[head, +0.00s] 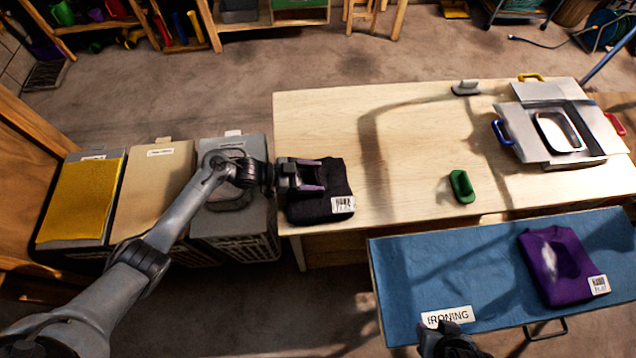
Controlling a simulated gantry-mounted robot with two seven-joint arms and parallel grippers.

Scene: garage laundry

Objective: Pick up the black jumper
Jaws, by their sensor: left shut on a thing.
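The black jumper (330,180) lies folded on the left end of the wooden table, with a white barcode tag at its front right corner. My left gripper (318,176) reaches in from the left over the jumper and is shut on it. The gripper hides part of the jumper's left side. The jumper still appears to rest on the tabletop. A dark end part of my right arm (450,341) shows at the bottom edge, over the ironing board; its fingers cannot be made out.
A purple garment (560,265) lies on the blue ironing board (430,270). The wooden table (410,130) holds a green brush-like object (462,187) and a grey tray (525,147). Three bins, one with a yellow cloth (82,200), stand left. The table's middle is clear.

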